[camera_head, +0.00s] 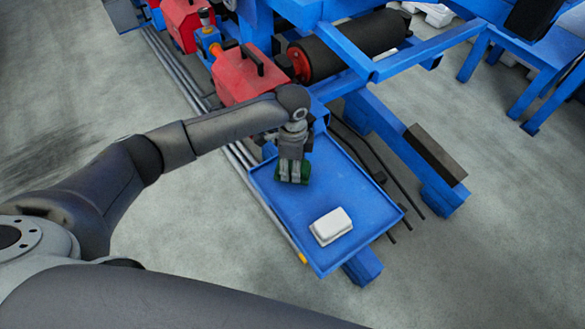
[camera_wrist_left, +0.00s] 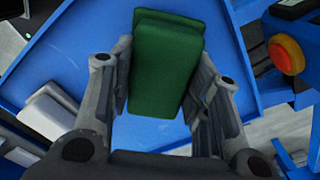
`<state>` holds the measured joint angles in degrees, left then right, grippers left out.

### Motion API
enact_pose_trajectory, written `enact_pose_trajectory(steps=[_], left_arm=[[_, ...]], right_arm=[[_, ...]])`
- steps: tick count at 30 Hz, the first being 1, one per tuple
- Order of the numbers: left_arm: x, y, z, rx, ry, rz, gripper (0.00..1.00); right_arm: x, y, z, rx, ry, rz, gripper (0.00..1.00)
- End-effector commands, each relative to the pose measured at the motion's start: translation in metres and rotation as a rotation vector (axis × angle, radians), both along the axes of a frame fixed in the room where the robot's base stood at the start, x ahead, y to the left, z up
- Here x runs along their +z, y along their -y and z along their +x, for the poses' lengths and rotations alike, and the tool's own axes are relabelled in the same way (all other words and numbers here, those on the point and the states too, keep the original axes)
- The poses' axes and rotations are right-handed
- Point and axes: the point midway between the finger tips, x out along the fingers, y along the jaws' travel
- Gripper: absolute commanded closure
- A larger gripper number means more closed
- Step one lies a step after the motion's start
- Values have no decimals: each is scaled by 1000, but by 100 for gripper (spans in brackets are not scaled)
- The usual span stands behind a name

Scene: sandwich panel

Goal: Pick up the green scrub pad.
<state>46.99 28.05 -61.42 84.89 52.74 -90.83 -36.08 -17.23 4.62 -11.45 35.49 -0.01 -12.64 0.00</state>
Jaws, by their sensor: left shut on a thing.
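The green scrub pad (camera_wrist_left: 166,70) is a dark green block between the two fingers of my left gripper (camera_wrist_left: 168,100) in the left wrist view. My left gripper is shut on it. In the head view the left gripper (camera_head: 292,178) points down over the blue tray (camera_head: 345,190), and a little of the green pad (camera_head: 305,172) shows around its fingers. The fingers hide most of the pad in that view. I cannot tell whether the pad touches the tray. My right gripper is not in view.
A white block (camera_head: 331,226) lies in the front part of the tray and also shows in the left wrist view (camera_wrist_left: 46,112). A red box (camera_head: 247,75) and a dark roller (camera_head: 352,46) are behind the tray. The tray's right side is bare.

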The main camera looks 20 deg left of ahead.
Motion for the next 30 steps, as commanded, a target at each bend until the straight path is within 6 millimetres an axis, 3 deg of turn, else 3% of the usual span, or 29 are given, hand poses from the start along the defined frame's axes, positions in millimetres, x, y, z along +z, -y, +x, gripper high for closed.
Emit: enact_pose_trajectory(steps=[5,11,21,30], left_arm=[[28,5,-14,-4,4,-1,85],[72,18,-49,-5,6,-1,85],[100,40,-113,-4,3,-2,85],[109,47,-132,0,0,0,85]], right_arm=[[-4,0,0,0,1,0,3],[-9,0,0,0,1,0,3],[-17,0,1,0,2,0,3],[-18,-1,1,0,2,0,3]])
